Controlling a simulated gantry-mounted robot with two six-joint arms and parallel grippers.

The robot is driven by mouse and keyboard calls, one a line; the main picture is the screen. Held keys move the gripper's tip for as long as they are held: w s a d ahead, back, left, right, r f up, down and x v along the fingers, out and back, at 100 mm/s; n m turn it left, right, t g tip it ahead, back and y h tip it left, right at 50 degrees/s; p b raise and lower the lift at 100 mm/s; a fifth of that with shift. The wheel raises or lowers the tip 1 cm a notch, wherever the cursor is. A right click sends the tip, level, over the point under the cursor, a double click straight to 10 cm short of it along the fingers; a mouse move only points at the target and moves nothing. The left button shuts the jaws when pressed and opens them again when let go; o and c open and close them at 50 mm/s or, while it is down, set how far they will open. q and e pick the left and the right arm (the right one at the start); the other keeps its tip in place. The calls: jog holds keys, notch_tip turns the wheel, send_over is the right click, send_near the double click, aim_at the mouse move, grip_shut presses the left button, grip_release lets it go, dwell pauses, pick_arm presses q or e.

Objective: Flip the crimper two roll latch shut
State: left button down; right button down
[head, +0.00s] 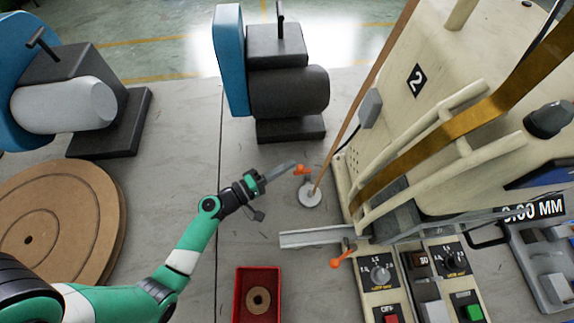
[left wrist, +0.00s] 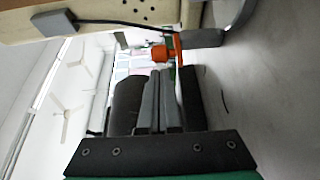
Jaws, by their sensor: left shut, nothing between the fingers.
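The crimper two machine (head: 400,100), a cream housing marked 2, stands at the right. A small orange latch (head: 301,170) sits by the foot of a thin brown rod, left of the machine. My left gripper (head: 285,168) is shut and empty, its fingertips just left of this latch. In the left wrist view the orange latch (left wrist: 163,51) shows just beyond the closed fingers (left wrist: 160,85); whether they touch cannot be told. A second orange lever (head: 342,259) is at the machine's front, by a grey rail. My right gripper is not in view.
A grey rail (head: 310,238) juts left from the machine. A red tray (head: 258,268) holds a brown ring. A control panel (head: 385,275) with knobs and buttons is at the front. A dark reel unit (head: 288,90) stands behind; brown discs (head: 60,210) lie left.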

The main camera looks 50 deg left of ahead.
pick_arm(q)
jog(key=shift+s+d+b, duration=0.35)
jog(key=shift+d, duration=0.2)
dwell(0.6)
jog(key=shift+s+d+b, duration=0.3)
jog(key=shift+d+b, duration=0.1)
jog(key=shift+d, duration=0.4)
jog(key=shift+s+d+b, duration=0.1)
jog(key=shift+d+b, duration=0.25)
jog(key=shift+d, duration=1.2)
jog(key=shift+w, duration=0.2)
jog(key=shift+s, duration=0.1)
jog(key=s, duration=0.4)
jog(key=s+b, duration=0.1)
jog(key=s, duration=0.1)
jog(key=shift+s+a+f, duration=0.1)
jog(key=shift+a, duration=0.3)
jog(key=shift+s, duration=0.6)
